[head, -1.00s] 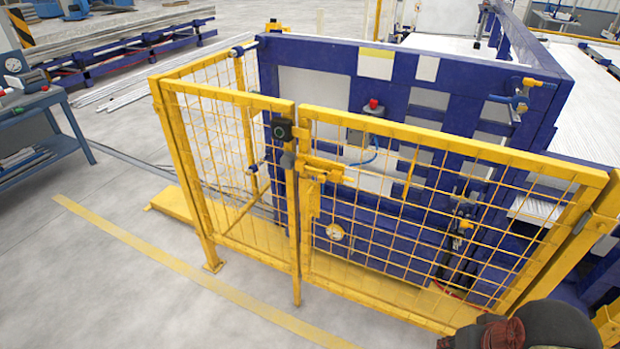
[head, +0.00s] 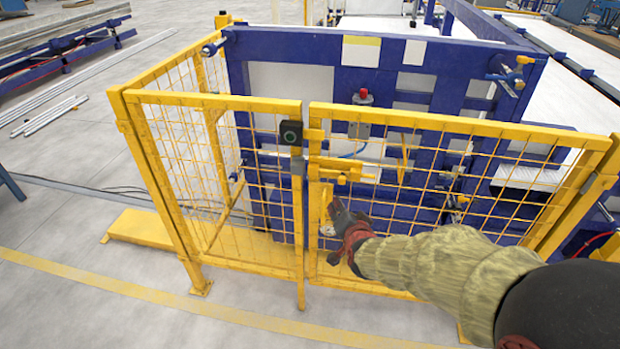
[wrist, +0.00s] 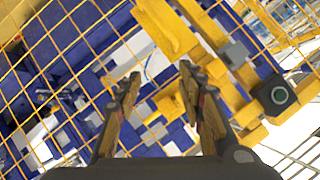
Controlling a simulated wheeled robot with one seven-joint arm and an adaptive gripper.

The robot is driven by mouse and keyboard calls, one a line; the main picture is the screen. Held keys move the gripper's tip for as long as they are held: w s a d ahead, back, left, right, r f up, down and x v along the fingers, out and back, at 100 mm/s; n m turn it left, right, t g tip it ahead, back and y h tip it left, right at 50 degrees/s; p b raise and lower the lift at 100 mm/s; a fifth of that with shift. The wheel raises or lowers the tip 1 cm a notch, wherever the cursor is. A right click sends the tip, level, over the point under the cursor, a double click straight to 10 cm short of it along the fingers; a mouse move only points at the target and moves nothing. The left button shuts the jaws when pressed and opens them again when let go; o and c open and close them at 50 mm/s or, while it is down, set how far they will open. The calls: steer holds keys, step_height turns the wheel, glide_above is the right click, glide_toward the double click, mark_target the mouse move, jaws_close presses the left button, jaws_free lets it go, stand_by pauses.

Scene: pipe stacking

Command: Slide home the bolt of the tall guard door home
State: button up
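The tall guard door (head: 450,118) is a yellow mesh panel whose left edge stands beside the fixed panel's post, with a narrow gap between them. Its yellow bolt (head: 345,165) lies across the door's upper left, with a small knob beneath it. A grey block (head: 298,165) is on the post just left of the bolt; it also shows in the wrist view (wrist: 235,55). My gripper (head: 333,205) is in front of the door, just below the bolt. In the wrist view my gripper (wrist: 158,78) is open, its fingers apart. The bolt's tip engagement is unclear.
A black box with a green-ringed button (head: 290,132) sits on the post above the grey block. A yellow vertical handle (head: 325,203) is close to my fingers. Blue machinery (head: 390,85) stands behind the mesh. The floor in front is clear.

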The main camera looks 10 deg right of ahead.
mark_target(343, 182)
steer(key=w+r, duration=0.1)
steer(key=w, duration=0.1)
steer(key=w+r+m+t+b, duration=0.1)
steer(key=w, duration=0.2)
steer(key=w+d+r+t, duration=0.1)
steer(key=w, duration=0.2)
steer(key=shift+d+r+m+h+b, duration=0.1)
steer(key=shift+r+m+h+b, duration=0.05)
steer(key=shift+m+h+b, duration=0.2)
steer(key=shift+w, duration=0.8)
steer(key=shift+c, duration=1.3)
steer(key=c, duration=0.7)
jaws_close()
